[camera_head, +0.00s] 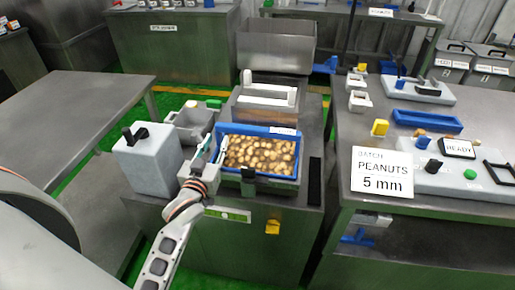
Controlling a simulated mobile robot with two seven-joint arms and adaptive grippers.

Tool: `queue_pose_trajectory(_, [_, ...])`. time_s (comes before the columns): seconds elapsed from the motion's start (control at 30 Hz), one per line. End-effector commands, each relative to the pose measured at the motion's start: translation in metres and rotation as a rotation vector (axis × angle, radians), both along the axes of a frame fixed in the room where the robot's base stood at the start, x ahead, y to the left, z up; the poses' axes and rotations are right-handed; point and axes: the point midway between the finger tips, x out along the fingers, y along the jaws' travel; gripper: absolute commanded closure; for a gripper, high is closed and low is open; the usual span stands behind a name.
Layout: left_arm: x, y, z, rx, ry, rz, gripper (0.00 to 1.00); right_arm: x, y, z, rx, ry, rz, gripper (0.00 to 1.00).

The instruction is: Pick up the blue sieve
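The blue sieve (258,130) appears to be the blue-rimmed rectangular tray on the metal machine in the middle. It is full of brown peanuts. My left gripper (213,148) is at the sieve's left edge, with its fingers pointing away from me. Two fingers show with a gap between them, and one is close to or over the left rim. Whether they touch the rim cannot be told. The sieve sits level in its machine. My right gripper does not show.
A grey box with a black handle (150,160) and a grey bin (192,122) stand left of the sieve. The right table holds a "PEANUTS 5 mm" sign (382,172), a narrow blue tray (427,121) and control panels. A bare metal table (60,120) is at left.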

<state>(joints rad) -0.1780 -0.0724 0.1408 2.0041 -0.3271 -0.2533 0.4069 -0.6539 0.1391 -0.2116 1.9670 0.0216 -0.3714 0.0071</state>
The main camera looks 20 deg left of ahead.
Motion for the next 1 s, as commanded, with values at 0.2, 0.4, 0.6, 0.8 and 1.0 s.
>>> queue_pose_trajectory(0.2, [0.026, 0.005, -0.003, 0.002, -0.001, -0.001, 0.71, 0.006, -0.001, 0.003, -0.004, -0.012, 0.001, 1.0])
queue_pose_trajectory(0.4, [0.029, 0.006, -0.003, 0.001, 0.001, -0.001, 0.71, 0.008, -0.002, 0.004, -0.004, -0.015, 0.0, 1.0])
queue_pose_trajectory(0.6, [0.029, 0.006, -0.003, 0.001, 0.001, -0.001, 0.99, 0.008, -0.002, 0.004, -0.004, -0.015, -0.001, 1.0])
queue_pose_trajectory(0.8, [0.03, 0.005, 0.001, -0.004, -0.008, -0.002, 1.0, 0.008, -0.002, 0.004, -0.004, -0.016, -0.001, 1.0])
queue_pose_trajectory(1.0, [0.03, 0.005, 0.001, -0.003, -0.008, -0.002, 1.0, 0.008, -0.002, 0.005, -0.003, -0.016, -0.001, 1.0])
